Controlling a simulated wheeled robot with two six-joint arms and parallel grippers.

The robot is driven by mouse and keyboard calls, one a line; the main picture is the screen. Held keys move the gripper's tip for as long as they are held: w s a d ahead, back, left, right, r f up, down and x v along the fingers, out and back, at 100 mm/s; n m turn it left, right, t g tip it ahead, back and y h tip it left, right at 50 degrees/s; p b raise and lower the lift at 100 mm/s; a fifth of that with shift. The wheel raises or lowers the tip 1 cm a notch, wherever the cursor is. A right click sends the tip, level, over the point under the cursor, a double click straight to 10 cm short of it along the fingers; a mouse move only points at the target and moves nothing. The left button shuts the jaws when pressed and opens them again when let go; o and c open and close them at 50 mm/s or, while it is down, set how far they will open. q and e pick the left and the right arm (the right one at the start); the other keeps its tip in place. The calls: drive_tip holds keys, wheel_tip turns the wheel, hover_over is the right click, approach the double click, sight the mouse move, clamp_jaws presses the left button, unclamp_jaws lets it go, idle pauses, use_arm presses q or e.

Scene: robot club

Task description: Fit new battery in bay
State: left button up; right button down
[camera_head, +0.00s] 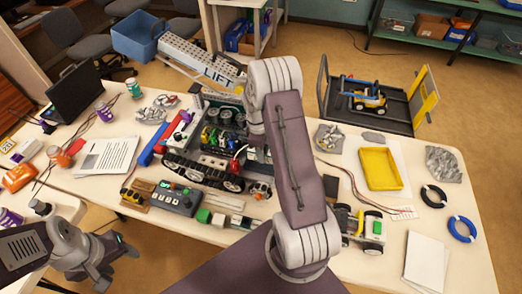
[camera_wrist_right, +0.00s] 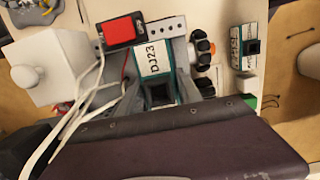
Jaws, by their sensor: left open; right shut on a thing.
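A tracked robot (camera_head: 202,174) stands mid-table, its open top showing coloured parts; I cannot make out its battery bay. In the right wrist view, a white-and-teal block marked DJ23 (camera_wrist_right: 155,62), which looks like a battery, sits between grey jaws. My right gripper (camera_wrist_right: 160,75) appears shut on it. In the head view my right arm hides that gripper, beside the tracked robot. A similar labelled block (camera_wrist_right: 243,58) lies apart at right in the wrist view. My left gripper (camera_head: 112,262) is open and empty at the table's front left edge.
A grey control box (camera_head: 174,199) stands in front of the tracked robot. A yellow tray (camera_head: 380,168) and a small wheeled vehicle (camera_head: 362,226) are at right. A laptop (camera_head: 76,92) is at left.

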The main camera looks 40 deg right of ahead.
drive_tip(key=shift+w+f+b, duration=0.5)
drive_tip(key=shift+f+b, duration=0.1)
drive_tip(key=shift+f, duration=0.3)
drive_tip(key=shift+f+b, duration=0.3)
drive_tip(key=shift+s+f+b, duration=0.2)
drive_tip(key=shift+f+b, duration=0.35)
drive_tip(key=shift+b, duration=0.15)
use_arm(q)
drive_tip(key=f, duration=0.3)
drive_tip(key=shift+w+f, duration=0.15)
drive_tip(key=shift+w, duration=0.15)
drive_tip(key=shift+w, duration=0.1)
use_arm(e)
drive_tip(key=shift+w, duration=0.15)
use_arm(q)
drive_tip(key=shift+r+p, duration=0.45)
drive_tip(key=shift+p, duration=0.15)
use_arm(e)
drive_tip(key=shift+f, duration=0.1)
use_arm(q)
drive_tip(key=shift+f+b, duration=0.3)
use_arm(e)
drive_tip(key=shift+f, duration=1)
